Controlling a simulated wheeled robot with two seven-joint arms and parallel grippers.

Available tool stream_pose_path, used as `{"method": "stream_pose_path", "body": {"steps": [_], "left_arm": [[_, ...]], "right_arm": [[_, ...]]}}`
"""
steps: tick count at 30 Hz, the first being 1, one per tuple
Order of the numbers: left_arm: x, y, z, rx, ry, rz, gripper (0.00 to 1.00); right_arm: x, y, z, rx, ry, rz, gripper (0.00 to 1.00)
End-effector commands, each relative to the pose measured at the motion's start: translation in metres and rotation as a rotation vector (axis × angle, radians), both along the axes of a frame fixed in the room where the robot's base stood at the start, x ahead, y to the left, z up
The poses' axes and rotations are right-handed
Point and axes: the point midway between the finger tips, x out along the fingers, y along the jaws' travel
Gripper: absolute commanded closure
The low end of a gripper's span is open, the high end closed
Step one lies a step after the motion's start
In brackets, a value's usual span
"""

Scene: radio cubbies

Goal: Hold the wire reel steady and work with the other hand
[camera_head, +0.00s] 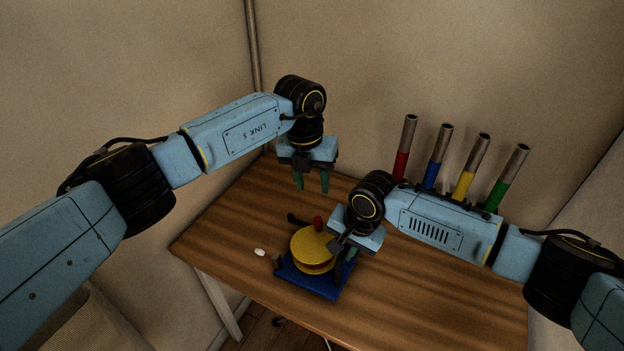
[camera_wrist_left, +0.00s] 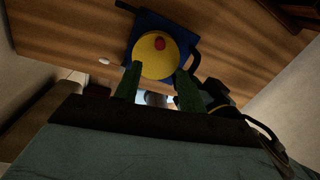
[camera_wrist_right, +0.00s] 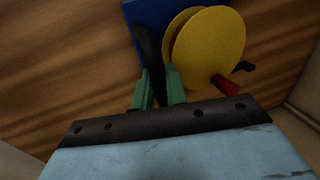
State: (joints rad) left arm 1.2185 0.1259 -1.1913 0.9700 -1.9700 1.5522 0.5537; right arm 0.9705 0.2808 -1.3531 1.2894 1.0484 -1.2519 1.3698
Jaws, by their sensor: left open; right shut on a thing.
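The wire reel (camera_head: 311,246) has yellow round flanges and a red knob (camera_head: 318,223), and stands on a blue base (camera_head: 320,287) on the table. A black crank-like piece (camera_head: 297,219) shows behind it. My right gripper (camera_head: 346,250) is at the reel's right side. In the right wrist view its green fingers (camera_wrist_right: 157,88) are shut on a dark upright post (camera_wrist_right: 149,50) of the base, beside the yellow flange (camera_wrist_right: 212,48). My left gripper (camera_head: 312,185) is open and empty, above the table behind the reel. In the left wrist view the reel (camera_wrist_left: 157,58) shows beyond its fingers.
A small white object (camera_head: 260,252) lies on the wooden table (camera_head: 400,300) left of the reel. Several metal tubes with red, blue, yellow and green lower parts (camera_head: 437,157) stand at the back right, behind my right arm. Walls close off the back. The table's front right is clear.

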Motion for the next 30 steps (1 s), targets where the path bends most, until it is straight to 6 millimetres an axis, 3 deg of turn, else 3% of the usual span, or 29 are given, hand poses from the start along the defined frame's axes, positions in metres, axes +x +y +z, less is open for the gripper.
{"method": "stream_pose_path", "body": {"steps": [8,23,30], "left_arm": [[0.000,-0.001,0.000,0.002,0.001,0.016,0.59],[0.000,-0.009,-0.013,0.057,0.029,0.447,0.59],[-0.001,-0.011,-0.045,0.060,0.033,0.459,0.59]], "right_arm": [[0.000,0.001,0.001,0.002,-0.001,0.001,1.00],[0.000,0.001,0.001,0.002,-0.001,0.001,1.00],[0.000,0.001,0.001,0.002,-0.001,0.001,1.00]]}}
